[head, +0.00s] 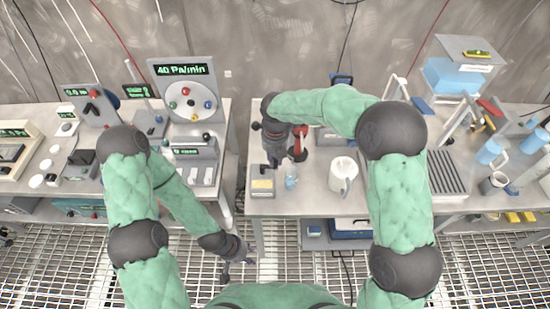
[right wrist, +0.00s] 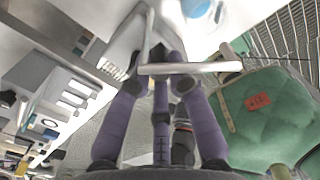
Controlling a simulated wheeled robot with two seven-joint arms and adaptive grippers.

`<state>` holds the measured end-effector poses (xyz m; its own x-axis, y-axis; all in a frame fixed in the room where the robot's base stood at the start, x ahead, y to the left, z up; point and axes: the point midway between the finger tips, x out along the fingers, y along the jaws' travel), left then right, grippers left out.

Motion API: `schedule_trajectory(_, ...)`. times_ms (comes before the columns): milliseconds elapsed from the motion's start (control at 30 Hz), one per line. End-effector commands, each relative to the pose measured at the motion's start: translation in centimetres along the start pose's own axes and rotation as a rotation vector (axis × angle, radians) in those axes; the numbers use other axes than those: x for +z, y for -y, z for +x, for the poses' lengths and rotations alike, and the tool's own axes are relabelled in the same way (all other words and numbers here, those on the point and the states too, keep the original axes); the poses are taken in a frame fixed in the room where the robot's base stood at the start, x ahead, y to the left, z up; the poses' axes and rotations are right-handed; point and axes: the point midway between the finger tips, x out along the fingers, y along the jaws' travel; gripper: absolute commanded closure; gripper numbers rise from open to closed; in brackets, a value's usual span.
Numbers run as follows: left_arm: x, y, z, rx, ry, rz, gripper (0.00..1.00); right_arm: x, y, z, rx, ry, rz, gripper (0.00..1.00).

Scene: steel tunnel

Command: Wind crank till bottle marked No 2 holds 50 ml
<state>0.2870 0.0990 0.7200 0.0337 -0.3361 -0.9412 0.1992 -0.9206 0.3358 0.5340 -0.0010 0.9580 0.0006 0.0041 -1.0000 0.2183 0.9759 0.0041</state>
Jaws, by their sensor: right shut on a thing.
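My right gripper (head: 272,162) points down over the middle bench. In the right wrist view its purple fingers (right wrist: 160,75) are shut on a pale metal bar (right wrist: 190,68), which looks like the crank handle. The crank's other parts are mostly hidden by the gripper in the head view. A small clear, bluish bottle (head: 291,178) stands on the bench just right of the gripper. Its marking and liquid level are too small to read. A round blue patch (right wrist: 196,8) shows at the top of the right wrist view. My left gripper (head: 236,260) hangs low over the floor grating, fingers apart and empty.
A white jug (head: 343,174) stands right of the bottle. A pale yellow-labelled box (head: 262,187) sits at the bench's front left. A red part (head: 298,142) is behind the gripper. The left bench (head: 215,185) carries instruments with displays, across a narrow gap.

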Motion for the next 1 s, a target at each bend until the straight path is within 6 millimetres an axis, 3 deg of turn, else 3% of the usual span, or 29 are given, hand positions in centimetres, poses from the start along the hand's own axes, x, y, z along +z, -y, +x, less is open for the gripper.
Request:
schedule_trajectory(667, 0.0, -0.1, -0.2, 0.0, 0.0, 0.0, 0.6, -0.2, 0.0, 0.0, -0.001, -0.001, 0.034, 1.0)
schedule_trajectory(1000, 0.1, -0.5, -1.4, 0.0, 0.0, 0.0, 0.6, -0.9, 0.1, -0.2, -0.001, 0.0, 0.201, 1.0)
